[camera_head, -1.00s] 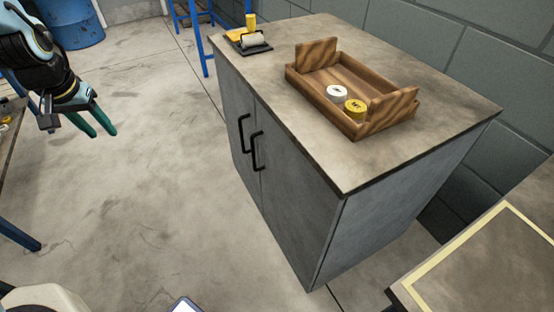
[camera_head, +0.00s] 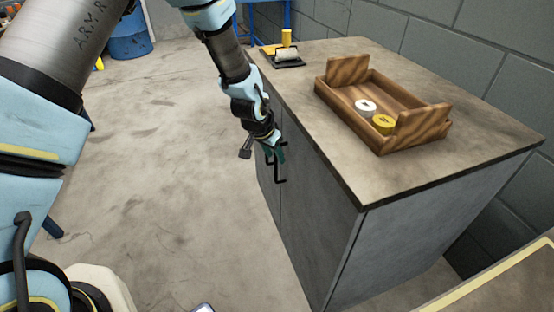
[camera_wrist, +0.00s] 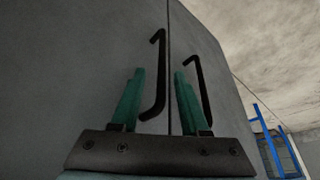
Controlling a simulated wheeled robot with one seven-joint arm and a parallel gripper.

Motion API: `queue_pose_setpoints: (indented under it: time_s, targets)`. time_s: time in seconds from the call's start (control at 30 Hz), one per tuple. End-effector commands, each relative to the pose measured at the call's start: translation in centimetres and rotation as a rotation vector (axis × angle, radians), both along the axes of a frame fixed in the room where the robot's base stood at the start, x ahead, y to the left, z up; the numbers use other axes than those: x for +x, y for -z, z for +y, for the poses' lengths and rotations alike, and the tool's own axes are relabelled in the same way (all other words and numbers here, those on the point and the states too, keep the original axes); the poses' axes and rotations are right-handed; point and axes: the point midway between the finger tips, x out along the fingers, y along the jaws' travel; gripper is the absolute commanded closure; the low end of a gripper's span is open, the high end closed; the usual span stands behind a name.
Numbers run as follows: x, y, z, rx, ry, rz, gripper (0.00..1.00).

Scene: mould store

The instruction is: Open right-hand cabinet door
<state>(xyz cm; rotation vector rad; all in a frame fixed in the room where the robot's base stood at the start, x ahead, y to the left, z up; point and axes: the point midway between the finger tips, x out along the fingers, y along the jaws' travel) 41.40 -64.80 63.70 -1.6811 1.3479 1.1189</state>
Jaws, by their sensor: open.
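The grey right-hand cabinet door (camera_head: 315,215) looks closed, flush with the left-hand door (camera_head: 267,190). Its black bar handle (camera_head: 282,171) shows just beyond my gripper (camera_head: 277,153), which is at the door front with green fingers apart. In the wrist view, the fingers of my gripper (camera_wrist: 156,92) are open, with one black handle (camera_wrist: 158,70) showing between them and a second handle (camera_wrist: 198,85) beyond the right finger. A dark seam runs between the handles. I cannot tell whether a finger touches a handle. In the head view, my arm hides part of the left-hand door.
On the cabinet top (camera_head: 330,165) stand a wooden tray (camera_head: 345,105) with a white disc (camera_head: 366,105) and yellow disc (camera_head: 383,121), and a dark holder (camera_head: 284,62). Another bench (camera_head: 500,285) is at lower right. The floor (camera_head: 160,170) before the doors is clear.

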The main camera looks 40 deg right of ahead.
Motion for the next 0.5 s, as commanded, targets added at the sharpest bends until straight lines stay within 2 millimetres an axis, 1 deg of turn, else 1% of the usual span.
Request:
queue_pose_setpoints:
  time_s: [0.03, 0.2, 0.33, 0.5]
  targets:
    - [0.0, 0.8, -0.2, 0.002, 0.0, 0.0, 0.55]
    - [0.2, 2.5, -0.9, 0.002, 0.0, 0.0, 0.55]
    - [0.3, 3.0, -1.2, 0.001, 0.0, -0.001, 0.55]
    - [0.3, 3.1, -1.2, 0.001, 0.0, -0.001, 0.55]
